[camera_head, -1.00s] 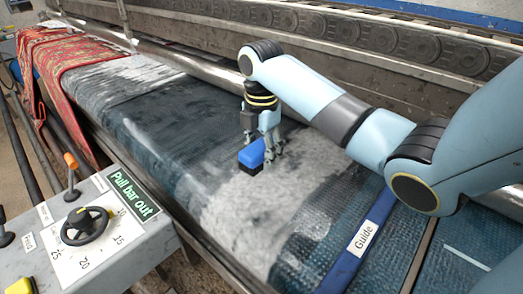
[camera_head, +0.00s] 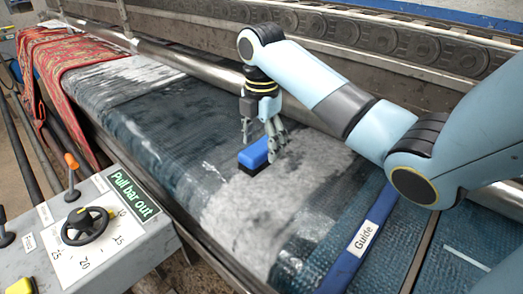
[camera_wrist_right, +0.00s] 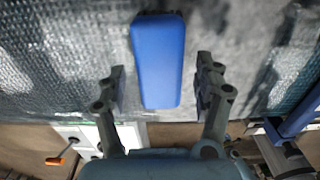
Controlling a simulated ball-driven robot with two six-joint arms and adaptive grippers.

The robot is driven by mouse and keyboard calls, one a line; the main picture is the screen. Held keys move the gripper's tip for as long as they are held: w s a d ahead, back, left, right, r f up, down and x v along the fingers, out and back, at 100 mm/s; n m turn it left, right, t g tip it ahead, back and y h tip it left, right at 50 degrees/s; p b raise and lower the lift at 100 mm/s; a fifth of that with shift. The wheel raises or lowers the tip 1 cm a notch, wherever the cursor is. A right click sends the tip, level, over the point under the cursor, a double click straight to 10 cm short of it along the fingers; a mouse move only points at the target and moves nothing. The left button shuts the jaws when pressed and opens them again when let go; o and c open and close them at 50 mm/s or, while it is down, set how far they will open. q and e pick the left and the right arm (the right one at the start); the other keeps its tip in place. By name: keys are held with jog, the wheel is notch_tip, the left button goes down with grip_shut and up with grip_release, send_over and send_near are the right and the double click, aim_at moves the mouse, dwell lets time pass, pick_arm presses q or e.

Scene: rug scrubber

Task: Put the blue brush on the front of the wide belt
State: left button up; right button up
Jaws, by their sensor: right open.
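The blue brush (camera_head: 254,154) rests on the wide belt (camera_head: 160,125), on a pale foamy patch toward the belt's front edge. It has a blue top and dark bristles underneath. My right gripper (camera_head: 262,142) is open just behind and above the brush, its fingers apart. In the right wrist view the brush (camera_wrist_right: 158,60) lies between and beyond the two open fingers (camera_wrist_right: 162,90), which do not appear to touch it. My left gripper is not in view.
A blue bar labelled Guide (camera_head: 362,240) crosses the belt on the right. A grey control panel (camera_head: 120,250) with a black wheel (camera_head: 87,226) and levers stands front left. A red patterned rug (camera_head: 75,55) hangs over the far left. A metal roller (camera_head: 190,65) runs behind.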

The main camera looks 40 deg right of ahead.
aim_at(261, 145)
notch_tip(261, 145, up, 4)
jog(key=shift+w+r, duration=0.1)
jog(key=shift+r, duration=0.15)
notch_tip(261, 145, up, 4)
jog(key=p, duration=0.2)
jog(key=shift+f+p, duration=0.15)
jog(key=shift+p, duration=0.15)
jog(key=shift+r+p, duration=0.5)
jog(key=shift+p, duration=0.05)
jog(key=shift+a+f, duration=0.1)
